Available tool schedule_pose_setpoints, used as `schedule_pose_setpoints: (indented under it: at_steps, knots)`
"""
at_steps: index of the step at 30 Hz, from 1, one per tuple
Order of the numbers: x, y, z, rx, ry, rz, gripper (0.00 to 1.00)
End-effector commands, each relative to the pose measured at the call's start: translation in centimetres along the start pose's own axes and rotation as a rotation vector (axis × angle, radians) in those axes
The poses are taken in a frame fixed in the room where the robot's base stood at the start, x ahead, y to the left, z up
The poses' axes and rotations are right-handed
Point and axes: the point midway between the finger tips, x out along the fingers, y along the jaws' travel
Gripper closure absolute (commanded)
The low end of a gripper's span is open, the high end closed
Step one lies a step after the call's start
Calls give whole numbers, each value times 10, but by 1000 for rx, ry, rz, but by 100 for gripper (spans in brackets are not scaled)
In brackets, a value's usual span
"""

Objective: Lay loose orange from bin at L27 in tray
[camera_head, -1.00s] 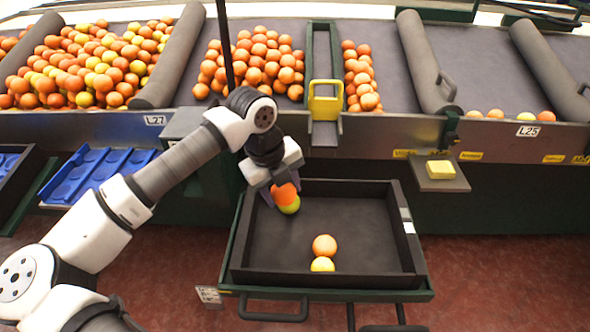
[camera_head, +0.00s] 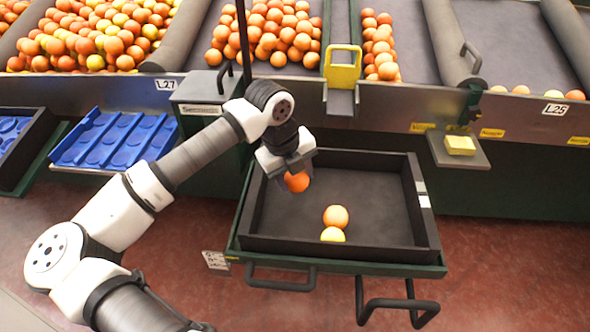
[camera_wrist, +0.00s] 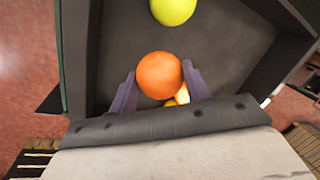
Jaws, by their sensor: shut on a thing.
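My gripper (camera_head: 295,172) is shut on an orange (camera_head: 297,183). In the wrist view the same orange (camera_wrist: 160,75) sits between the two fingers. It is inside the outline of the black bin (camera_head: 400,257); whether it touches the bin floor I cannot tell. A yellow-green fruit (camera_wrist: 173,9) lies beyond it in the wrist view and is hidden in the head view. An orange (camera_head: 336,216) and a yellow fruit (camera_head: 333,234) lie near the bin's front wall. A blue tray (camera_head: 117,140) with round pockets is at the left, below the L27 label (camera_head: 165,85).
A grey box (camera_head: 207,100) stands between the blue tray and the bin. The sorting line behind carries many fruits (camera_head: 90,40). A yellow block (camera_head: 460,144) sits on a small shelf at the right. Handles (camera_head: 398,305) stick out in front of the bin.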

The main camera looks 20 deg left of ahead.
Motion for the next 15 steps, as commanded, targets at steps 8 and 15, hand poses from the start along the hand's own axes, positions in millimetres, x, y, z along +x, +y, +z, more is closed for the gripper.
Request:
schedule_pose_setpoints:
  at_steps: [8, 15]
  knots:
    - [31, 8, 0, 0, -2, 1, 76]
    - [47, 11, 0, 0, -1, -1, 76]
